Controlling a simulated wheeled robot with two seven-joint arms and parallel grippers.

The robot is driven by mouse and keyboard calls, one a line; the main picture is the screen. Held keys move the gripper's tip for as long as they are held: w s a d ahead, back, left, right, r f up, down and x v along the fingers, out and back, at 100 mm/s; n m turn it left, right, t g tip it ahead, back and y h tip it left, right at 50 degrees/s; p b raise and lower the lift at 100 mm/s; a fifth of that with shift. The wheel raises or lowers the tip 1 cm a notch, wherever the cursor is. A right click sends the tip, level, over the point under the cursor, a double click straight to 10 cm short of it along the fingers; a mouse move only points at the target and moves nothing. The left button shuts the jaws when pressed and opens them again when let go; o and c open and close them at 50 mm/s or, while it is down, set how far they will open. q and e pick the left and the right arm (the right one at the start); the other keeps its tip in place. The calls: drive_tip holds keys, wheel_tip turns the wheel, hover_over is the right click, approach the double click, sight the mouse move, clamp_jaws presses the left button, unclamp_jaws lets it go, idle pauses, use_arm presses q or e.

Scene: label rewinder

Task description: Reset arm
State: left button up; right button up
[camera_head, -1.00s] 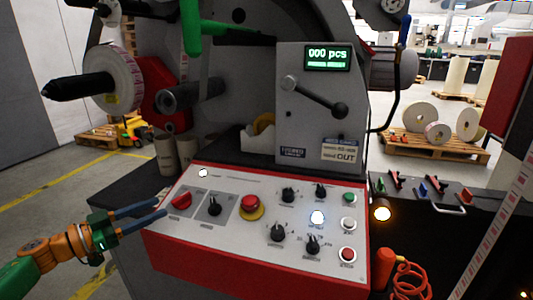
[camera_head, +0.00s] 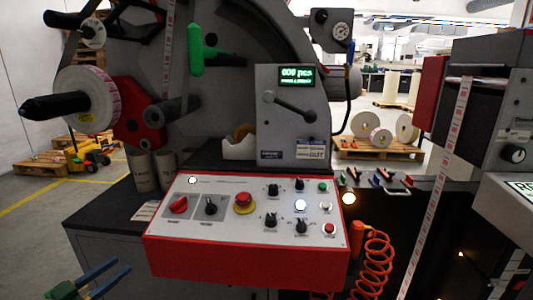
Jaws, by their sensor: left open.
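My left gripper (camera_head: 108,278) is at the bottom left of the head view, low and in front of the machine's dark side table. Its two blue fingers are apart with nothing between them. It is clear of the control panel (camera_head: 200,240), which has a white top and red front. My right gripper is not in view.
A label roll (camera_head: 88,97) sits on a black spindle at left. A coiled orange hose (camera_head: 372,258) hangs right of the panel. A label strip (camera_head: 440,185) runs down at right. Pallets with rolls stand behind. Open floor lies at left.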

use_arm(q)
drive_tip(key=s+d+f+n+g+y, duration=0.15)
drive_tip(key=s+f, duration=0.25)
drive_tip(key=f, duration=0.6)
drive_tip(key=s+d+f+n+g+y, duration=0.1)
drive_tip(key=s+d+f+g+y, duration=0.3)
drive_tip(key=f, duration=0.7)
drive_tip(key=s+a+f+n+y, duration=0.15)
drive_tip(key=s+f, duration=0.35)
drive_tip(key=f, duration=0.5)
drive_tip(key=s+d+f+g, duration=0.3)
drive_tip(key=s+d+f, duration=0.15)
drive_tip(key=s, duration=0.55)
drive_tip(key=s+d+f+g, duration=0.3)
drive_tip(key=s+d+f, duration=0.15)
drive_tip(key=s, duration=0.55)
drive_tip(key=s+d+f+g, duration=0.4)
drive_tip(key=s+d, duration=0.1)
drive_tip(key=s, duration=0.5)
wheel_tip(320, 180, up, 14)
drive_tip(key=p, duration=1.3)
drive_tip(key=shift+w+a+t+p, duration=0.3)
drive_tip(key=shift+a+t+p, duration=0.05)
drive_tip(key=shift+a+p, duration=0.05)
